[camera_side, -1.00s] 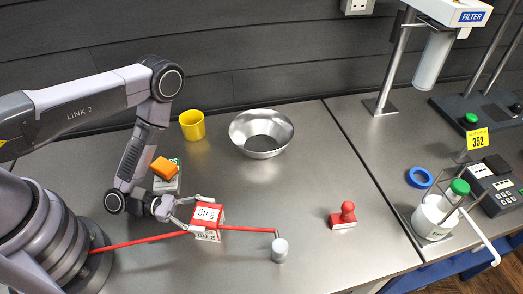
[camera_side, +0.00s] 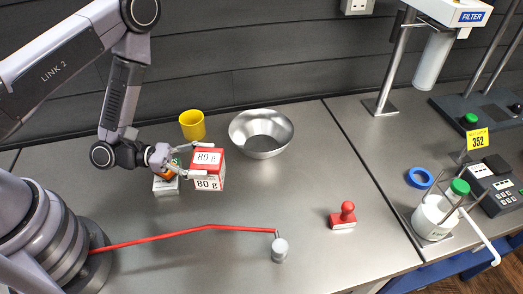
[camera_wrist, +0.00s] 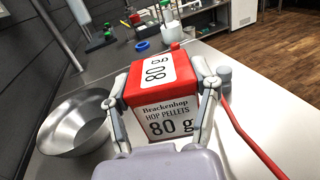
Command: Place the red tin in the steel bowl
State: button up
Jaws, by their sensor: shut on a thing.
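The red tin (camera_side: 208,170) is a boxy red and white container marked "80 g". My gripper (camera_side: 187,161) is shut on it, and it looks raised above the bench. In the wrist view the tin (camera_wrist: 160,85) sits upright between the two fingers of my gripper (camera_wrist: 162,100), its label reading "Brackenhop Hop Pellets". The steel bowl (camera_side: 262,146) stands on the bench to the right of and behind the tin, apart from it. In the wrist view the bowl (camera_wrist: 62,128) is at the left, and no contents show in it.
A yellow cup (camera_side: 192,125) stands behind the tin. An orange thing on a small scale (camera_side: 166,187) is partly hidden by my gripper. A red cord (camera_side: 190,233) runs to a grey weight (camera_side: 280,250). A red stamp (camera_side: 343,217) stands at the right.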

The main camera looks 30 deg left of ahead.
jog(key=w+a+r+n+t+y, duration=0.1)
jog(key=w+a+r+n+t, duration=0.15)
jog(key=w+a, duration=0.2)
jog(key=w+a+r+n+t+y, duration=0.1)
jog(key=w+a+r+t, duration=0.15)
jog(key=w, duration=0.35)
jog(key=shift+g+y, duration=0.3)
jog(key=shift+g, duration=0.1)
jog(key=shift+w+d+f, duration=0.55)
jog(key=shift+w+f, duration=1.45)
jog(key=shift+w, duration=0.35)
jog(key=shift+w+d+f, duration=0.5)
jog(key=shift+w+f, duration=1.45)
jog(key=shift+w, duration=0.4)
jog(key=shift+w+d+f, duration=0.55)
jog(key=shift+w+f, duration=1.45)
jog(key=shift+w, duration=0.35)
jog(key=shift+f, duration=0.55)
jog(key=o, duration=1.2)
jog(key=shift+o, duration=0.2)
